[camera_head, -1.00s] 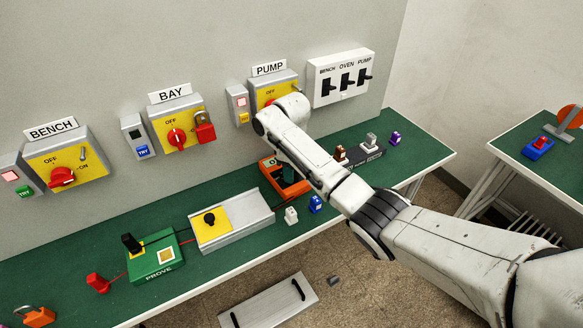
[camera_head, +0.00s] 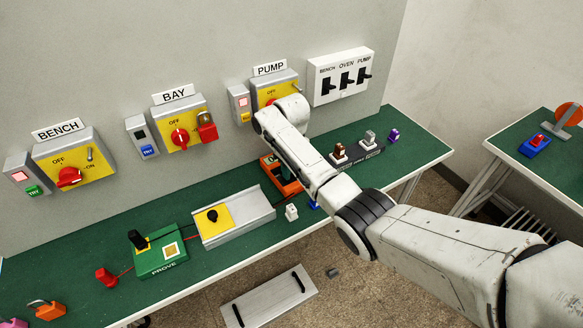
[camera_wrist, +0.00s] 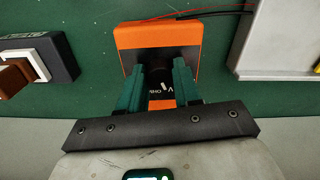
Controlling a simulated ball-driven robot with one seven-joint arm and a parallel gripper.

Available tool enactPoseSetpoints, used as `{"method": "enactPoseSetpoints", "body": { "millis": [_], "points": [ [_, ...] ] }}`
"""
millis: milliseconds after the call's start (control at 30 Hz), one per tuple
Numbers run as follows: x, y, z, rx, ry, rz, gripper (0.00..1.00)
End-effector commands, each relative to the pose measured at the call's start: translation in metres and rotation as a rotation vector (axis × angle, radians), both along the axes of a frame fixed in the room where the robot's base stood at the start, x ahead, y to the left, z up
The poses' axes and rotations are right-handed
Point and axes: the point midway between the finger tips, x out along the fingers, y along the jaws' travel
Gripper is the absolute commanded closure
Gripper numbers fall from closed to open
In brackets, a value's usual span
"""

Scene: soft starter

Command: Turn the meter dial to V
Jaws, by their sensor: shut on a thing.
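The meter (camera_head: 281,172) is an orange box with a dark face on the green bench, partly hidden by my arm in the head view. In the wrist view the orange meter (camera_wrist: 158,36) lies straight ahead under my gripper (camera_wrist: 165,80). My gripper's two green fingers are closed on the meter's black dial (camera_wrist: 165,78), one on each side. A white pointer mark and a letter V show between the fingers, with other lettering beside it. The fingers hide the dial's sides, so I cannot tell its exact setting. In the head view my gripper is hidden behind my arm.
A grey tray with a yellow plate (camera_head: 236,213) stands left of the meter. The green PROVE unit (camera_head: 160,255) is farther left. A dark rack (camera_head: 357,151) with brown and white blocks stands right of it. Switch boxes line the wall behind.

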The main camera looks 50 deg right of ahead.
Motion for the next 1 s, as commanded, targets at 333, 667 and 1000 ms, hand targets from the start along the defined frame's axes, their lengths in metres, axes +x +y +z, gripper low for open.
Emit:
{"method": "enactPoseSetpoints", "body": {
  "millis": [333,667,1000],
  "points": [
    [0.001,0.000,0.001,-0.001,-0.003,0.001,0.63],
    [0.000,0.000,0.000,0.000,-0.001,0.001,0.41],
    [0.001,0.000,0.019,0.000,-0.004,0.002,0.41]
  ]
}}
